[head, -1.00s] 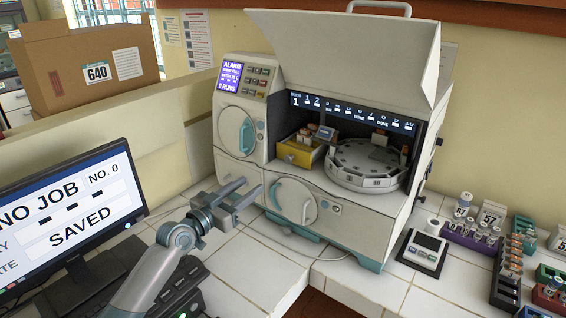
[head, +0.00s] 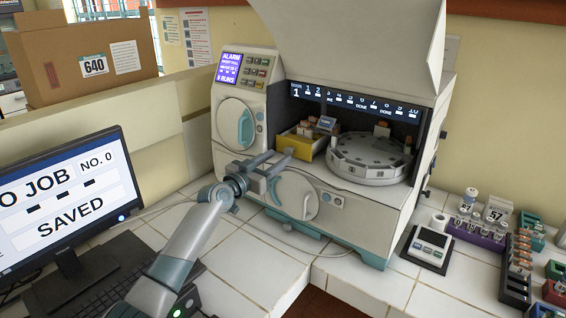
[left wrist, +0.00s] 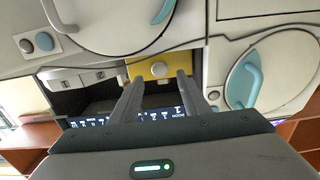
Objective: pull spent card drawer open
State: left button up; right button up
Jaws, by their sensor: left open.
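The yellow card drawer (head: 303,145) sits at the left inside the open bay of the white incubator (head: 352,202), with cards standing in it. In the left wrist view its yellow front (left wrist: 143,69) carries a round pale knob (left wrist: 158,69). My left gripper (head: 280,160) is in front of the drawer, over the incubator's lower front. In the left wrist view its two fingers (left wrist: 160,80) are apart, with the knob showing between their tips. I cannot tell whether the tips reach the knob. My right gripper is not in view.
A round carousel (head: 370,160) stands right of the drawer. Below is a round door (head: 297,195) with a teal handle, another round door (head: 236,125) is at upper left. A monitor (head: 65,195) stands at left. Vial racks (head: 480,232) stand at right.

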aim_at(287, 152)
pick_arm(q)
jog(key=b+x, duration=0.1)
jog(key=x, duration=0.2)
jog(key=shift+w+f+b, duration=0.1)
jog(key=shift+f+b, duration=0.1)
jog(key=shift+b, duration=0.2)
jog(key=shift+w+d+r, duration=0.2)
jog(key=shift+w+d, duration=0.1)
jog(key=shift+d, duration=0.05)
grip_shut()
